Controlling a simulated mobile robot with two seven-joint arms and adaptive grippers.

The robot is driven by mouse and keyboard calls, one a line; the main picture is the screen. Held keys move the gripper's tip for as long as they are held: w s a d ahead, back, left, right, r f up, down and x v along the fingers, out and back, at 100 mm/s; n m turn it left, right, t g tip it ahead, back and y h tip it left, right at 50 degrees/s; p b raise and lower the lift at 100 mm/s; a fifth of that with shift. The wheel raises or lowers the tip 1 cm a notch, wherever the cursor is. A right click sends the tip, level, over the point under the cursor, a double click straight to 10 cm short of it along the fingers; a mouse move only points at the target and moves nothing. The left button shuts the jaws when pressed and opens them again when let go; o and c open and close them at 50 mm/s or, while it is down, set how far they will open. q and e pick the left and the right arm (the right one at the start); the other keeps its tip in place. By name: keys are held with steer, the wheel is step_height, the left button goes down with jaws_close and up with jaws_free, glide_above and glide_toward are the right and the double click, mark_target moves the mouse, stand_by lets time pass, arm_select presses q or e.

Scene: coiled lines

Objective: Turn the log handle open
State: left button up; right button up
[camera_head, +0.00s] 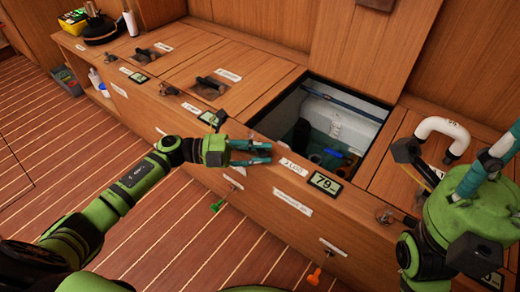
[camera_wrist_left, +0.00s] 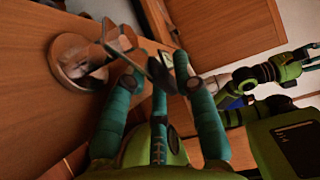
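My left gripper (camera_head: 251,153) is in front of the cabinet's upper front edge, with its teal fingers pointing right and apart. In the left wrist view its fingers (camera_wrist_left: 158,85) are also spread. A handle on a round base (camera_wrist_left: 85,62) stands on the wood there, close to the left finger; its lever reaches toward the fingertips, and I cannot tell whether they touch. In the head view small handles (camera_head: 168,89) line the front edge. My right gripper (camera_head: 492,165) is at the right edge, partly cut off.
An open locker (camera_head: 377,114) with dark items inside lies behind the left gripper. A display reading 79 (camera_head: 325,184) and a white curved pipe (camera_head: 442,126) are to its right. The striped floor (camera_head: 60,150) at left is mostly clear.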

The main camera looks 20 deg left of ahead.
arm_select(q)
steer(key=v, duration=1.2)
